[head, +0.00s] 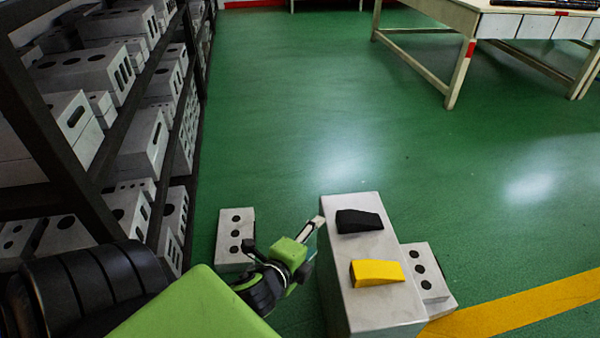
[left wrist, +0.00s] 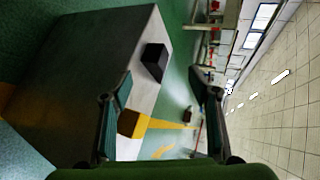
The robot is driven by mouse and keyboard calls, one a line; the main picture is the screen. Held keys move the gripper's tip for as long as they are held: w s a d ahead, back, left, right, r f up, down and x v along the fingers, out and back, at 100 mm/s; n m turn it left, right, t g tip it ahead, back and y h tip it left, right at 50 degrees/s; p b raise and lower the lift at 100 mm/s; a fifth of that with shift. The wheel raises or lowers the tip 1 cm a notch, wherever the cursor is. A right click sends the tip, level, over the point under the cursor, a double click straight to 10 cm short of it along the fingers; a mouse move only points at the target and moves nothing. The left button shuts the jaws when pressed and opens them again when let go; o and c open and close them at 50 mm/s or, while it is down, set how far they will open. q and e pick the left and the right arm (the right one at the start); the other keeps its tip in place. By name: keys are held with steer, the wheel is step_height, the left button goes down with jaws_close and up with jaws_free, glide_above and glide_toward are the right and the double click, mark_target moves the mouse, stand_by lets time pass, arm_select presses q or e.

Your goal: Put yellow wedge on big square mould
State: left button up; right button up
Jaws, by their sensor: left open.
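The yellow wedge (head: 377,272) lies on the near part of a pale block-like stand's top. It also shows in the left wrist view (left wrist: 132,123), partly behind a finger. A black wedge (head: 358,221) lies farther back on the same top and shows in the left wrist view (left wrist: 154,60). My left gripper (head: 284,235) is open and empty, just left of the stand and apart from both wedges; its spread fingers frame the stand's top in the left wrist view (left wrist: 160,78). I cannot tell which mould is the big square one. My right gripper is not in view.
The stand (head: 345,292) rises from the green floor. Pale moulds with three holes lie left (head: 236,226) and right (head: 436,285) of it. A dark shelf rack (head: 70,180) full of moulds lines the left. A table (head: 455,12) stands far right. The middle floor is clear.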

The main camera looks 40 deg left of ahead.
arm_select(q)
steer(key=s+d+f+n+g+h, duration=0.1)
steer(key=s+d+f+n+g, duration=0.2)
steer(key=s, duration=0.5)
steer(key=s+d+f+n+g+h, duration=0.2)
steer(key=s+d+n+g, duration=0.4)
steer(key=s+n, duration=0.3)
steer(key=shift+d+f+n, duration=0.4)
steer(key=shift+d+n, duration=0.4)
steer(key=shift+d, duration=0.05)
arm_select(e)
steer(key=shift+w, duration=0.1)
